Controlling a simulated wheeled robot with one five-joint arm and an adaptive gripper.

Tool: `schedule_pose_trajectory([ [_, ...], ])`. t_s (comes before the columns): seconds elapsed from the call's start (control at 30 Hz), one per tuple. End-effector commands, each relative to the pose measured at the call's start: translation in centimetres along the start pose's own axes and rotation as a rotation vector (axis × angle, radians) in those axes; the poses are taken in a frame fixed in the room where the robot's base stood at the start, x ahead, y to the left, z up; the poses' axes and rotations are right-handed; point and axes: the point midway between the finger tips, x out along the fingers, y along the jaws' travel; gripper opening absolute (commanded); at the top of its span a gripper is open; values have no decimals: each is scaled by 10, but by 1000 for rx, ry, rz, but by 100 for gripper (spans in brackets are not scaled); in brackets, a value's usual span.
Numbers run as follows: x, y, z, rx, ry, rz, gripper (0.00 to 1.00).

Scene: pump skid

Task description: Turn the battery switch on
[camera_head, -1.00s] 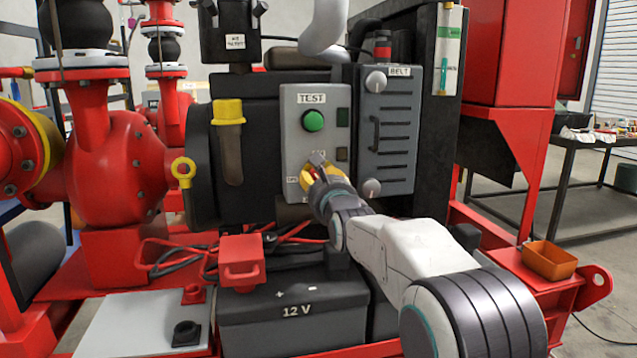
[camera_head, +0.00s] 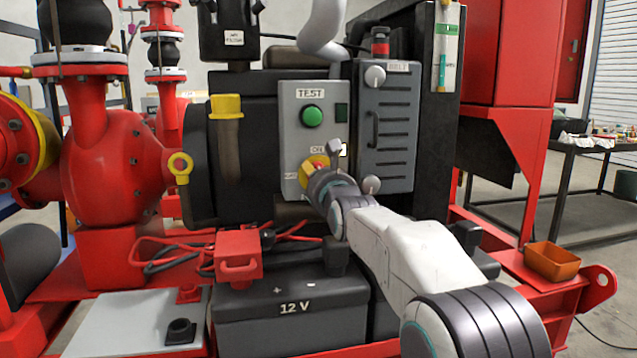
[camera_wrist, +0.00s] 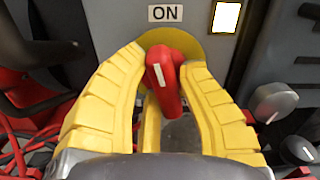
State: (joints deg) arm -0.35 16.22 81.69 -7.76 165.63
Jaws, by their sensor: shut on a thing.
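The battery switch is a red handle (camera_wrist: 166,85) with a white mark, on a yellow round plate (camera_wrist: 205,46) in the wrist view. The mark points up, leaning a little left, toward the ON label (camera_wrist: 165,13). My gripper (camera_wrist: 172,65) has its yellow fingers on either side of the handle and is shut on it. In the head view my gripper (camera_head: 318,167) is at the lower part of the grey control panel (camera_head: 291,128) and mostly hides the switch. A small square lamp (camera_wrist: 226,17) beside the ON label is lit white.
A green button (camera_head: 312,116) under a TEST label sits above the switch. A grey louvred box (camera_head: 388,130) with round knobs stands close to the right. A 12 V battery (camera_head: 292,308) and red cables lie below.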

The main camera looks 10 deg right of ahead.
Motion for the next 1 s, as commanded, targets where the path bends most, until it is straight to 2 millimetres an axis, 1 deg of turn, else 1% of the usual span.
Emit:
schedule_pose_trajectory([
  [0.03, 0, 1, 3, 3, -6, 1, 4],
  [0.27, 0, 1, 4, 1, -8, 1, 4],
  [0.3, 0, 1, 4, 1, -9, 1, 41],
  [0.47, 0, 1, 2, 0, -6, 1, 55],
  [0.5, 0, 0, 2, 0, -5, 0, 57],
  [0.77, -1, 0, 2, 0, -3, 0, 57],
  [0.87, -5, 0, 2, 0, -3, 0, 57],
  [1.0, -17, -1, 3, 0, -5, -1, 57],
])
